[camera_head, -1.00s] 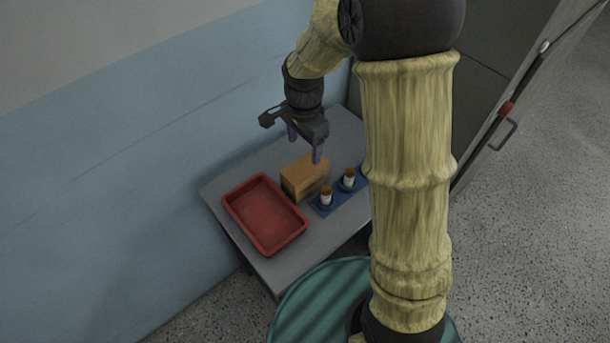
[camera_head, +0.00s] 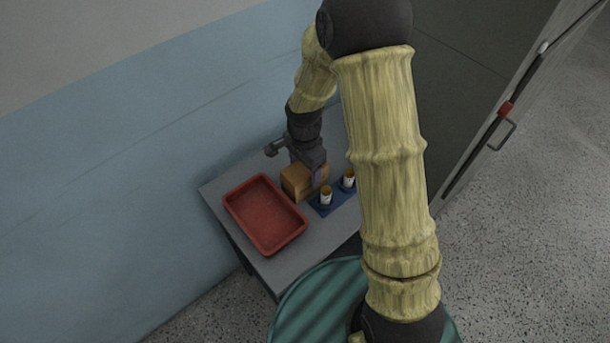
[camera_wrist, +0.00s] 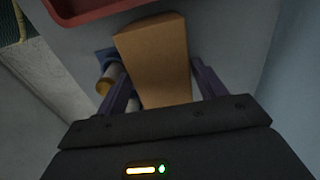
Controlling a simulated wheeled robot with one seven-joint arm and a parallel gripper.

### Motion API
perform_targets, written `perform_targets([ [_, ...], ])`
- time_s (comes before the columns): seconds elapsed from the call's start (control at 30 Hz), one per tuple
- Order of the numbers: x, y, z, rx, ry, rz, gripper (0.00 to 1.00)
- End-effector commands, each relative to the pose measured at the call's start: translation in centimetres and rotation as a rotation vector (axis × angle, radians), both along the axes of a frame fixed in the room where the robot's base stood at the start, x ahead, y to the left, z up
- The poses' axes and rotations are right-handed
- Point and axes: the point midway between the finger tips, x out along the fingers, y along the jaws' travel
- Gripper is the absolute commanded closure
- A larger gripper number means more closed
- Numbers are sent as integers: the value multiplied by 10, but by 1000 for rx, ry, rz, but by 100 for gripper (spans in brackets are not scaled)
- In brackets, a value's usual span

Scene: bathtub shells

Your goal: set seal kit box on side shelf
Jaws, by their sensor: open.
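A brown cardboard box (camera_head: 298,181), which I take to be the seal kit box, stands on the grey table (camera_head: 322,243) between the red tray and two small bottles. My gripper (camera_head: 306,175) is down at the box, partly hiding its far side. In the wrist view the box (camera_wrist: 155,58) lies between the two purple fingers of my gripper (camera_wrist: 162,92). The fingers are open, one on each side, with a visible gap at least on the right. I cannot pick out a separate side shelf.
A red tray (camera_head: 264,214), empty, lies left of the box. Two white bottles with brown tops (camera_head: 326,194) (camera_head: 348,178) stand on a blue mat (camera_head: 324,208) close to the box's right. A blue wall (camera_head: 120,170) borders the table's far left side.

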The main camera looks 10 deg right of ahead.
Motion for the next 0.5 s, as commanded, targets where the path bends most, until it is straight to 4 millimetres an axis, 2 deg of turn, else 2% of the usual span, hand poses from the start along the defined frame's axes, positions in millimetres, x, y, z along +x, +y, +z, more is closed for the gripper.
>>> perform_targets([
  [0.3, 3, -2, -40, -1, 3, 0, 30],
  [0.5, 3, -2, -46, 0, 0, 0, 30],
])
